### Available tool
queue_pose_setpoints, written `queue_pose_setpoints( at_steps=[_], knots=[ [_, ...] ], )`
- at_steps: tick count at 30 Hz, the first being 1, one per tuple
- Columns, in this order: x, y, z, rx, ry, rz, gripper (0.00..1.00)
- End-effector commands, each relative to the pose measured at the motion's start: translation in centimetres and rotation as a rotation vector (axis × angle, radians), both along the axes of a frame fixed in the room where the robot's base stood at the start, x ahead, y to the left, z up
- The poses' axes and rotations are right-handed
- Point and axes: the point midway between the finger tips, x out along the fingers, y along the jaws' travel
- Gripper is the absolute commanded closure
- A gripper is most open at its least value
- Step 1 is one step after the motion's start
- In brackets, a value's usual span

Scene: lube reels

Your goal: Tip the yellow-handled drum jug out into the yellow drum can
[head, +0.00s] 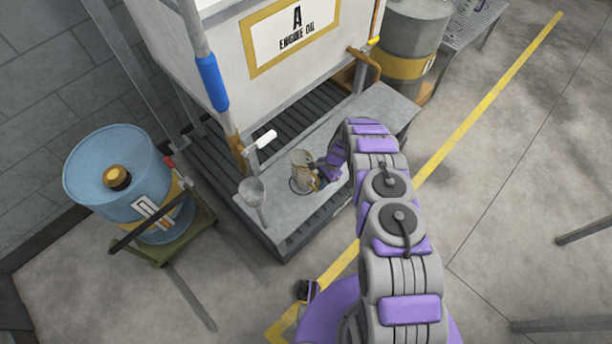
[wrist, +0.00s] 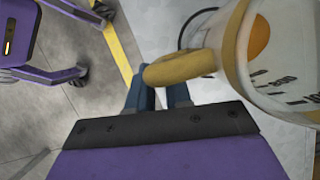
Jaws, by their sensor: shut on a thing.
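The drum jug (head: 301,165) is a small clear, yellowish measuring jug over the metal shelf below the engine oil tank. The wrist view shows its pale scaled wall (wrist: 285,85), its yellow handle (wrist: 187,67) and a round orange patch (wrist: 259,37) inside. My gripper (head: 318,176) is at its right side, with its blue fingers (wrist: 160,95) shut on the handle. The jug looks roughly upright; I cannot tell whether its base touches the shelf. A grey drum with a yellow band (head: 408,66) stands at the back right; I cannot tell whether it is the yellow drum can.
A clear funnel-shaped vessel (head: 252,190) stands on the shelf (head: 285,222) left of the jug. The engine oil tank (head: 225,75) with a white-handled tap (head: 264,139) rises behind. A blue drum (head: 115,170) stands at left.

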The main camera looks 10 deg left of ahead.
Motion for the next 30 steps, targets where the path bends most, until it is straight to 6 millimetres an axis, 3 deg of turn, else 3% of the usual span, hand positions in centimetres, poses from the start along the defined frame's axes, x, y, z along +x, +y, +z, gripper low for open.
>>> queue_pose_setpoints(
  at_steps=[13,17,21,30],
  knots=[
    [0.0,0.0,0.4,0.000,0.000,0.000,1.00],
    [0.0,0.0,1.8,0.000,-0.002,-0.001,1.00],
    [0.1,0.0,4.4,0.001,-0.004,0.000,1.00],
    [-5.0,-3.8,4.4,0.000,0.005,-0.004,1.00]
  ],
)
